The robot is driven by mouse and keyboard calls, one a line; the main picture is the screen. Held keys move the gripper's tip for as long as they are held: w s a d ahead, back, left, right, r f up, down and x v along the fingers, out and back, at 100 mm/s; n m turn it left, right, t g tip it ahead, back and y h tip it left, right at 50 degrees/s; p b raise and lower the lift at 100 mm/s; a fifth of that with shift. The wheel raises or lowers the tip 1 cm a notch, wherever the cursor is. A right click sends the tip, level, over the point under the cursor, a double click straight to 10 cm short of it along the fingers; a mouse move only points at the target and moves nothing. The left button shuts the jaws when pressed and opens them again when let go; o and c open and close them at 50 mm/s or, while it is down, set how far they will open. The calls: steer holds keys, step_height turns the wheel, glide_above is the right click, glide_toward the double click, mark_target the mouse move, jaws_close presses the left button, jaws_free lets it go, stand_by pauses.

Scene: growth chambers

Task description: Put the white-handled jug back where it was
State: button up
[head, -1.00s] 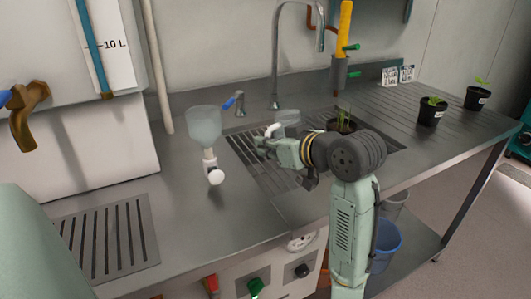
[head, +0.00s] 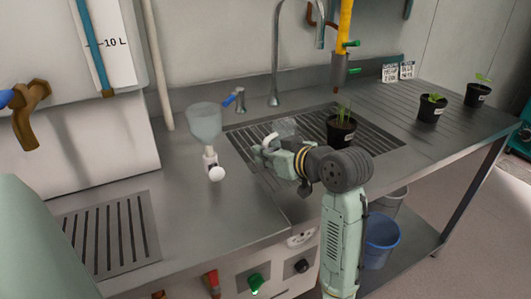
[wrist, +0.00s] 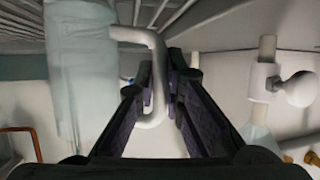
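The white-handled jug (head: 286,127) is clear, and in the head view it shows just behind my gripper over the left part of the slatted drain area (head: 243,150). My gripper (head: 262,149) is closed around its white handle. In the wrist view the jug's pale body (wrist: 82,75) fills the left side. The handle (wrist: 157,100) runs between the two dark fingers (wrist: 162,85). I cannot tell whether the jug's base touches the slats; part of the jug is hidden behind my gripper.
A cloudy funnel vessel (head: 205,122) with a white knob (head: 217,174) stands left of my gripper. A potted plant (head: 341,131) stands on the slats, right of the jug. The tall tap (head: 274,60) rises behind. Bare steel counter (head: 200,215) lies at front left.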

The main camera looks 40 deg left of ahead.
steer(key=o, duration=0.4)
steer(key=shift+r, duration=0.1)
